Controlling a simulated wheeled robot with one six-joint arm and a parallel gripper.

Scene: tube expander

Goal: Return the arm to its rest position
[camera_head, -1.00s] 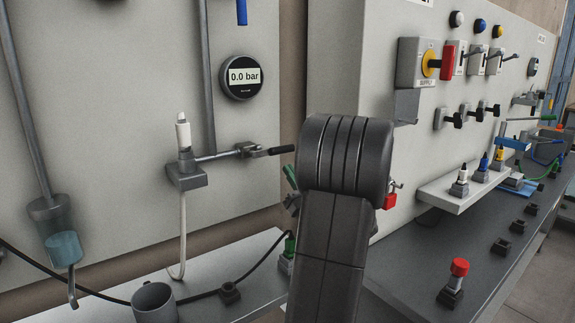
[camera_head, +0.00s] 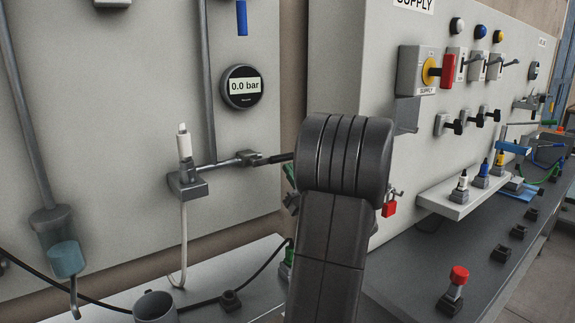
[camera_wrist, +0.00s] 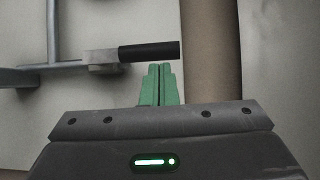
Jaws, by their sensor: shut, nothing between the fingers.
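My gripper (camera_wrist: 160,70) shows in the wrist view as two green fingers close together, shut and empty. Ahead of it, and apart as far as I can tell, is a valve lever with a black handle (camera_wrist: 149,50) on a grey pipe. In the head view my dark arm stands in the middle and hides most of my gripper. The same lever (camera_head: 262,159) points right toward my arm there, and its tip ends close to the arm.
A gauge (camera_head: 241,87) reads 0.0 bar on the left panel. A grey cup (camera_head: 155,307) stands on the lower shelf. On the right are a supply switch (camera_head: 425,70), a red padlock (camera_head: 389,207), a white shelf (camera_head: 450,204) with coloured connectors, and a red-capped fitting (camera_head: 458,276).

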